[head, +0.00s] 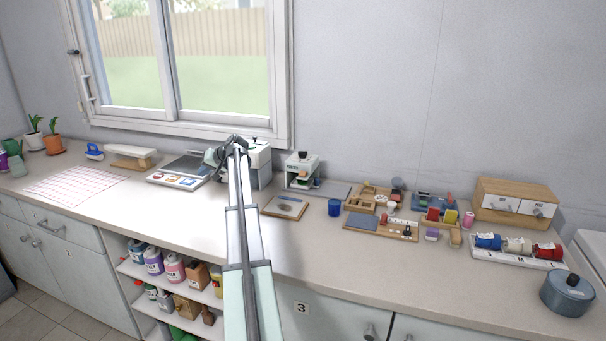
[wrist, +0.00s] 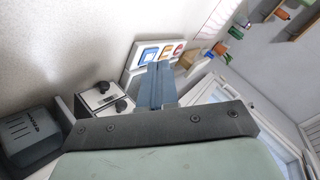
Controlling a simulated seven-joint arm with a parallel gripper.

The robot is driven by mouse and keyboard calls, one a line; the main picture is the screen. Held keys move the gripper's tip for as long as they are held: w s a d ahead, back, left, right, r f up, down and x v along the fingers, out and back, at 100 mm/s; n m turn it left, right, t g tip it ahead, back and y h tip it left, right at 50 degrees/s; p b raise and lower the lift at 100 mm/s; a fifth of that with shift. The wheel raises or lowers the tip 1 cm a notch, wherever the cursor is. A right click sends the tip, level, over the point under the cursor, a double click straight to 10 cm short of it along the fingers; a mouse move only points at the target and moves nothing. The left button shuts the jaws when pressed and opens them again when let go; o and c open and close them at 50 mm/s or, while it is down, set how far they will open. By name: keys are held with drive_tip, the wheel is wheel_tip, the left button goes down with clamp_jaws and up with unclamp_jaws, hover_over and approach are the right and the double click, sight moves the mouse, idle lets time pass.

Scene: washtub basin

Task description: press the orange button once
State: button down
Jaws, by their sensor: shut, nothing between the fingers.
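The button panel (head: 155,180) is a white-edged unit on the counter below the window, with a row of coloured square buttons on its front strip. In the wrist view the panel shows at top centre, and the orange button (wrist: 165,50) is small and partly blocked by the fingers. My gripper (head: 214,156) is at the panel's right back side in the head view. In the wrist view my gripper (wrist: 158,66) is shut and empty, its tips overlapping the panel's near edge. I cannot tell whether they touch it.
A white-and-grey machine (head: 260,168) stands close to the right of my gripper. A white box with black knobs (wrist: 100,100) and a dark grey box (wrist: 28,130) show in the wrist view. A pink grid sheet (head: 75,184) lies on open counter to the left.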

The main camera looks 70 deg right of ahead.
drive_tip(key=s+d+r+m+h, duration=0.1)
drive_tip(key=s+d+r, duration=0.3)
drive_tip(key=s, duration=0.5)
drive_tip(key=s+d+r+m+h, duration=0.1)
drive_tip(key=s+d+r, duration=0.1)
drive_tip(key=s+d, duration=0.5)
wheel_tip(320, 180, up, 5)
drive_tip(key=m+g+h, duration=0.1)
drive_tip(key=g, duration=0.1)
hover_over(305, 173)
drive_tip(key=shift+d+f, duration=0.1)
drive_tip(key=shift+f, duration=0.1)
drive_tip(key=shift+f, duration=0.15)
drive_tip(key=shift+f, duration=4.3)
drive_tip(key=shift+f, duration=0.95)
drive_tip(key=shift+r, duration=1)
